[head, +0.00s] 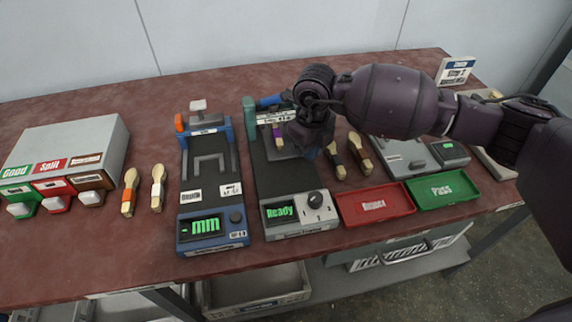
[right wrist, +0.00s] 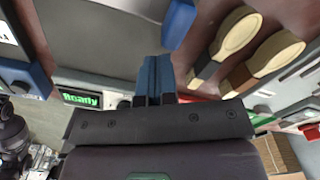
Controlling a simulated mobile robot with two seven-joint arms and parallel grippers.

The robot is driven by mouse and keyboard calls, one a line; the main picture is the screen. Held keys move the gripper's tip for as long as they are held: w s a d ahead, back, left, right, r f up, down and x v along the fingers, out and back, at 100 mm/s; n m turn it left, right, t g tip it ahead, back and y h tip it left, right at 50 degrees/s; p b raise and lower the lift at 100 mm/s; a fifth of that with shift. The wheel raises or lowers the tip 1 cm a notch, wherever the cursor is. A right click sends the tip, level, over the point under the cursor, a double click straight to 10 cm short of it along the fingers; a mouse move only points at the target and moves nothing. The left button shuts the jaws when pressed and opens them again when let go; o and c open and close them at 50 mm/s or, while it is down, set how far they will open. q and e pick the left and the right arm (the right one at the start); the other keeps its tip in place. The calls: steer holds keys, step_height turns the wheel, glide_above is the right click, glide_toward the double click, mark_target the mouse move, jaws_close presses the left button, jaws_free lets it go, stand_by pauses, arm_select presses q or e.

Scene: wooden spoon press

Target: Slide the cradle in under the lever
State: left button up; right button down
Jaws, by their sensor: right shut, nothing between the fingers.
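The press with the green "Ready" display (head: 280,211) stands at mid-table, with a teal column (head: 249,112) and a blue lever (head: 268,101) at its back. A purple-banded spoon (head: 277,134) lies at the back of its dark bed, apparently on the grey cradle (head: 278,153). My right arm and gripper hide much of the cradle, so I cannot tell how far under the lever it sits. My right gripper (head: 309,153) is shut and empty, low beside the cradle's right side. In the right wrist view its blue fingers (right wrist: 154,76) are together, near a blue part that looks like the lever (right wrist: 178,24).
Two spoons (head: 359,152) lie right of the press, close to my gripper. A red tray (head: 375,204) and a green tray (head: 443,191) stand at front right.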

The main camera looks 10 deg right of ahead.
steer(key=shift+w+b, duration=0.3)
steer(key=shift+w, duration=0.6)
arm_select(q)
steer(key=shift+s+f, duration=0.2)
steer(key=shift+f, duration=0.25)
steer(key=shift+r, duration=0.1)
arm_select(e)
steer(key=shift+s+r+p, duration=0.15)
steer(key=shift+s+p, duration=0.15)
arm_select(q)
steer(key=shift+w+r, duration=0.35)
steer(key=shift+r, duration=0.25)
arm_select(e)
steer(key=shift+s, duration=0.35)
arm_select(q)
steer(key=shift+t, duration=0.5)
steer(key=r+p, duration=0.1)
steer(key=w+r+p, duration=0.1)
steer(key=r, duration=0.1)
steer(key=w+r+p, duration=0.1)
steer(key=r+p, duration=0.1)
steer(key=shift+r, duration=0.2)
arm_select(e)
step_height(320, 180, up, 7)
steer(key=shift+f, duration=0.2)
